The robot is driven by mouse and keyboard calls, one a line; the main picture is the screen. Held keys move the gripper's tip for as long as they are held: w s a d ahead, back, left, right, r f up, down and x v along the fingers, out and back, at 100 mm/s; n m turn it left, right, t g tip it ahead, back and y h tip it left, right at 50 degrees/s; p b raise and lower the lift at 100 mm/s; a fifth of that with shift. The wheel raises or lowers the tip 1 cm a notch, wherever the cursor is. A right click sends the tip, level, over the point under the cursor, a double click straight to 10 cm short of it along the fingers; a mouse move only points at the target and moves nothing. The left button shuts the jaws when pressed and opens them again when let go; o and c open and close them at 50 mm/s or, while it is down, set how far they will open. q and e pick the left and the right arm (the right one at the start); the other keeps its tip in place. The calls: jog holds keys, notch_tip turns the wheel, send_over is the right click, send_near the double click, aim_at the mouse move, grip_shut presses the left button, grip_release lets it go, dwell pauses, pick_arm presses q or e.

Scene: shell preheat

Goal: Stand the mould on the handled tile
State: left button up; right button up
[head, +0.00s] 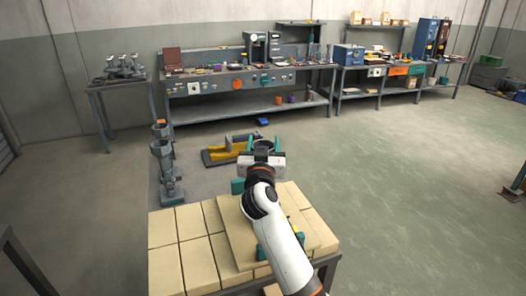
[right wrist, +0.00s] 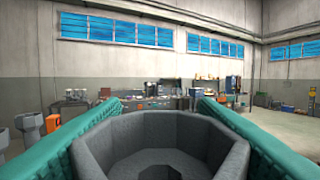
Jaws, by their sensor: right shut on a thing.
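My right gripper (head: 263,150) is shut on a grey, open-topped, many-sided mould (head: 263,145). In the right wrist view the mould (right wrist: 100,145) sits between the two teal fingers, its hollow opening facing up; its lower part is hidden. The handled tile (head: 236,232) is a tan slab lying on top of paler blocks on the near table, with teal handles (head: 238,186) partly visible. My right arm covers much of the tile. The gripper and mould show just past the tile's far edge, apparently above it. My left gripper is not in view.
Tan blocks (head: 163,228) cover the near table. Grey stands (head: 165,170) stand at the left, and a yellow and dark item (head: 225,154) lies on the floor beyond. Cluttered workbenches (head: 240,85) line the back wall. The floor (head: 420,190) at right is mostly clear.

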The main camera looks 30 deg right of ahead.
jog(key=shift+f, duration=0.55)
jog(key=shift+s+f, duration=0.1)
jog(key=shift+f, duration=0.3)
jog(key=o, duration=1.7)
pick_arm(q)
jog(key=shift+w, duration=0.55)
pick_arm(e)
jog(key=shift+r, duration=0.2)
pick_arm(q)
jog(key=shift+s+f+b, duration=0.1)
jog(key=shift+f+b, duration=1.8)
jog(key=shift+b, duration=0.1)
pick_arm(e)
jog(key=shift+v, duration=6)
